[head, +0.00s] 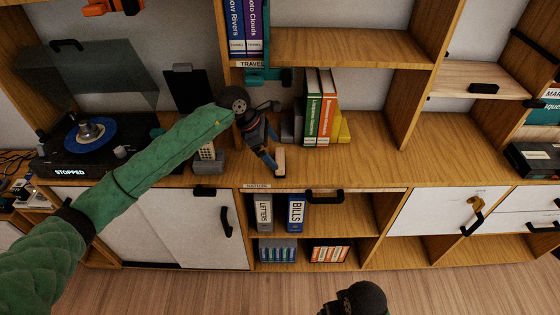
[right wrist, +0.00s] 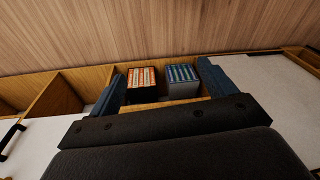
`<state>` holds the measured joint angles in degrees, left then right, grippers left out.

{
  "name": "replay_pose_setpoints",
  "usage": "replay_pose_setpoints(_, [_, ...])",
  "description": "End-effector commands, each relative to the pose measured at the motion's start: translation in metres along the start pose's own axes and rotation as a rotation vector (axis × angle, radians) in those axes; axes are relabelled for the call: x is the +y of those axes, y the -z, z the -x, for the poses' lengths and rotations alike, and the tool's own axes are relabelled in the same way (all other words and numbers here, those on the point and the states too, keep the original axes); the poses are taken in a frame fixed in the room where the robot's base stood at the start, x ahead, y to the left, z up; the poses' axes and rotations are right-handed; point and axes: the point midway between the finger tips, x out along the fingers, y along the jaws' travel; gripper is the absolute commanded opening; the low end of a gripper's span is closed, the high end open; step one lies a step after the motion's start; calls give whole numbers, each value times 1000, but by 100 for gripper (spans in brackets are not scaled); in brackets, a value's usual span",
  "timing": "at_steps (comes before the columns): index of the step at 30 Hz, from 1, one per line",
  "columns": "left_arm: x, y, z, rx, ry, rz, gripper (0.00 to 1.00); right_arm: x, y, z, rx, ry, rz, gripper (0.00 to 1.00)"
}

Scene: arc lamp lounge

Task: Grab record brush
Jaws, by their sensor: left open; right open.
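A small light-wood block with a dark end (head: 280,161), which looks like the record brush, is on the wooden counter near its front edge. My left gripper (head: 271,160) reaches down over the counter, its blue fingers open right beside the block. Whether the block is between the fingers or just beside them I cannot tell, since the fingers partly cover it. My right gripper (right wrist: 165,85) is open and empty in the right wrist view, its blue fingers spread apart.
A turntable (head: 90,138) with a raised lid is at the left. Binders (head: 296,212) and boxes (head: 329,253) fill the lower shelves. The counter (head: 370,150) right of the books is clear.

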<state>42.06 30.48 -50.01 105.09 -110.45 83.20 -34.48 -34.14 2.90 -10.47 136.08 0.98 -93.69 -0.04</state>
Motion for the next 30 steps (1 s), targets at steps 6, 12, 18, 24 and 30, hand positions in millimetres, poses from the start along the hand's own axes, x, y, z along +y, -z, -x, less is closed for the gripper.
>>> replay_pose_setpoints(6, [-2, -2, -13, -2, 2, 1, 100, 3, 2, -35, -7, -5, 1, 83])
replay_pose_setpoints(12, [-4, -2, -27, -1, 2, 2, 100, 6, 1, -70, -11, -9, 2, 83])
replay_pose_setpoints(18, [-3, -2, -44, -2, 0, 2, 100, 9, -1, -96, -11, -12, 2, 83])
replay_pose_setpoints(24, [-3, -1, -50, -2, 1, 1, 100, 10, -2, -105, -9, -13, 2, 83])
replay_pose_setpoints(30, [-3, -1, -50, -2, 0, 1, 94, 10, -2, -105, -9, -13, 2, 83])
